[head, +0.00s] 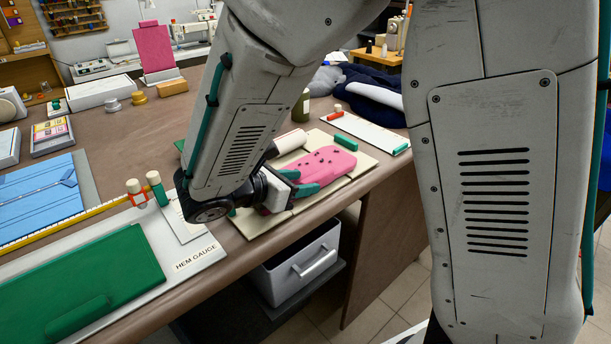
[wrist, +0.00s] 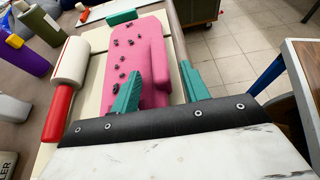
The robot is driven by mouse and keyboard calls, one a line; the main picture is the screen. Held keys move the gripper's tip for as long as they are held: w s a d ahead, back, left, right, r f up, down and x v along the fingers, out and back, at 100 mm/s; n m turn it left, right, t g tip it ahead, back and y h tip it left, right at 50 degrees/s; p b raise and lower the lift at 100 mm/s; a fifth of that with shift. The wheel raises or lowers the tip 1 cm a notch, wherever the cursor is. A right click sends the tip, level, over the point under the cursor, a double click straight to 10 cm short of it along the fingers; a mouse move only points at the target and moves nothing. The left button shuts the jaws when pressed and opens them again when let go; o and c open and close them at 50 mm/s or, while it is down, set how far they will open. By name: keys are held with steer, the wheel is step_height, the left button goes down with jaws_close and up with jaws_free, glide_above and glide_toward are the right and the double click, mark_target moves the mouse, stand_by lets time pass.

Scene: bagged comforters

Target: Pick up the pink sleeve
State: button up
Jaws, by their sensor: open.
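The pink sleeve (head: 325,162) lies flat on a cream board (head: 357,160) near the front edge of the table, with several small dark bits on it. It also shows in the wrist view (wrist: 133,65), stretching away from my gripper. My gripper (head: 300,184) is open at the near end of the sleeve. In the wrist view the two teal fingers (wrist: 165,88) stand apart, with part of the sleeve between them. I cannot tell whether they touch it. My arm hides part of the board and table in the head view.
A white roller with a red handle (wrist: 66,85) lies left of the sleeve in the wrist view. A green bottle (head: 301,105) stands behind the board. A hem gauge board with green cloth (head: 80,290) lies at the left. A white drawer bin (head: 300,265) is below the table.

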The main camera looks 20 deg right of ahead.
steer(key=shift+w+d+f, duration=0.1)
steer(key=shift+d+f, duration=0.05)
steer(key=shift+d, duration=0.15)
jaws_close()
